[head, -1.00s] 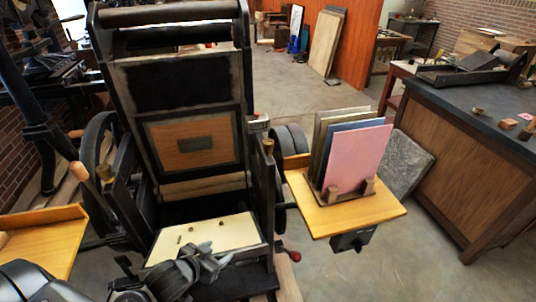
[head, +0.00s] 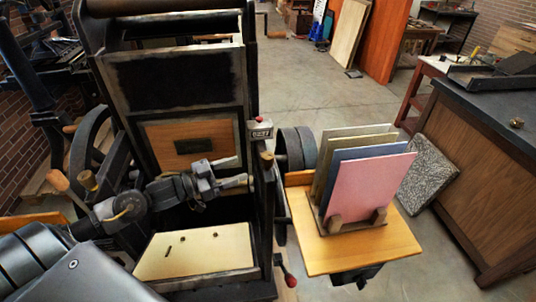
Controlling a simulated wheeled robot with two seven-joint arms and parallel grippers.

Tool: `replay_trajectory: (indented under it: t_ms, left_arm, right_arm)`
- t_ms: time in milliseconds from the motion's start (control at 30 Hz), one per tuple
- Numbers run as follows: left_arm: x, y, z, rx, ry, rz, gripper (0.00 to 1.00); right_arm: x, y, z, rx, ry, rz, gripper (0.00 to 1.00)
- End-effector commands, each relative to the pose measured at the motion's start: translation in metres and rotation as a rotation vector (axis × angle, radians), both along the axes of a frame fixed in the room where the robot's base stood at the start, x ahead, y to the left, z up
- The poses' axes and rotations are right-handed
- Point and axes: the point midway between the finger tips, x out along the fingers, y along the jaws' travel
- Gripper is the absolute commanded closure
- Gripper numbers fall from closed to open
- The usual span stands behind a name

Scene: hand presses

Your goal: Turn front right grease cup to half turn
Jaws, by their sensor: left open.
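The hand press (head: 196,85) stands in front of me, with a dark frame and a wooden panel. The front right grease cup (head: 267,158), a small brass-coloured cup, sits on top of the press's right side frame. The gripper is empty. My right gripper is out of view.
A counter box with a red button (head: 260,130) sits just behind the right cup. A wooden side shelf (head: 355,247) holds upright coloured boards (head: 370,188). A red-knobbed lever (head: 289,279) is below. A cream board (head: 200,250) lies at the press front.

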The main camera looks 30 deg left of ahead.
Motion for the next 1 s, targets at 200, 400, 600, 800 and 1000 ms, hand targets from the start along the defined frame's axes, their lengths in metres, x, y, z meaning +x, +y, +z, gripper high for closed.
replay_trajectory:
  t_ms: [200, 400, 600, 800, 1000]
  left_arm:
    - [0.037, -0.021, 0.004, -0.003, 0.000, 0.001, 0.43]
    - [0.065, -0.041, 0.003, -0.001, 0.002, 0.004, 0.43]
    - [0.083, -0.054, 0.001, 0.000, 0.003, 0.004, 0.43]
    - [0.088, -0.058, 0.000, 0.001, 0.003, 0.004, 0.43]
    - [0.088, -0.057, -0.001, 0.002, 0.002, 0.004, 0.44]
  right_arm:
    - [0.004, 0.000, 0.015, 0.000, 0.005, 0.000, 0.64]
    - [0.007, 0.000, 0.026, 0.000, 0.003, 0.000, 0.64]
    - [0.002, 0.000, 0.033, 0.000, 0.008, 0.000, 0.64]
    - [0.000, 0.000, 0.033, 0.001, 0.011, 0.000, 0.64]
    - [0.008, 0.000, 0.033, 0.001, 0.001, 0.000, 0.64]
